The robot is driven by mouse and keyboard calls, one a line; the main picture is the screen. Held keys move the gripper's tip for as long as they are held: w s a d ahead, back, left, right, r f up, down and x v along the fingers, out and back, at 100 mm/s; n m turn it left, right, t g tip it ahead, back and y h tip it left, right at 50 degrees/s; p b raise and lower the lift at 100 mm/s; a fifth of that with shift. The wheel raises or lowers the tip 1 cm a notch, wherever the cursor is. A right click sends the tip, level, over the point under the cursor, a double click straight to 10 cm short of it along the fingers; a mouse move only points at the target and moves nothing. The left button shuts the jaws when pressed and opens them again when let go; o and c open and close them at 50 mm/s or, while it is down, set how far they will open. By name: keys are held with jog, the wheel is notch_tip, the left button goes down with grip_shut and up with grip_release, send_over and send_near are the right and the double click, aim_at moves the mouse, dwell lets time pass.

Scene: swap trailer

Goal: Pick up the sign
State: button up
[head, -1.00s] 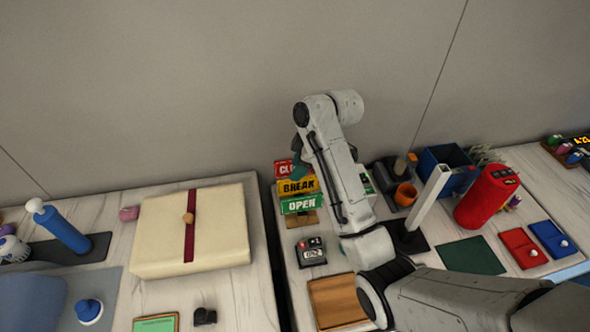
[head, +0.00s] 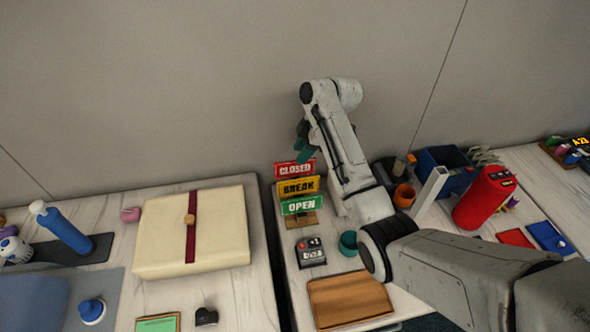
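Three small signs stand stacked on a wooden stand at the back of the right table. The red CLOSED sign (head: 295,169) is on top, the yellow BREAK sign (head: 297,187) in the middle and the green OPEN sign (head: 302,205) at the bottom. My gripper (head: 304,152) shows only as a small teal part beside and above the upper right corner of the CLOSED sign. My arm hides most of it. I cannot tell whether the fingers are open or touch the sign.
A small dark device (head: 311,253), a teal cup (head: 348,243) and a wooden board (head: 349,300) lie in front of the signs. A red cylinder (head: 484,197) and a blue bin (head: 441,172) stand right. A cream box (head: 165,240) covers much of the left table.

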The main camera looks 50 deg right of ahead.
aim_at(297, 177)
jog(key=shift+p+x, duration=0.3)
jog(key=shift+x, duration=1.65)
jog(key=shift+s+f, duration=0.1)
jog(key=shift+f, duration=0.15)
grip_shut()
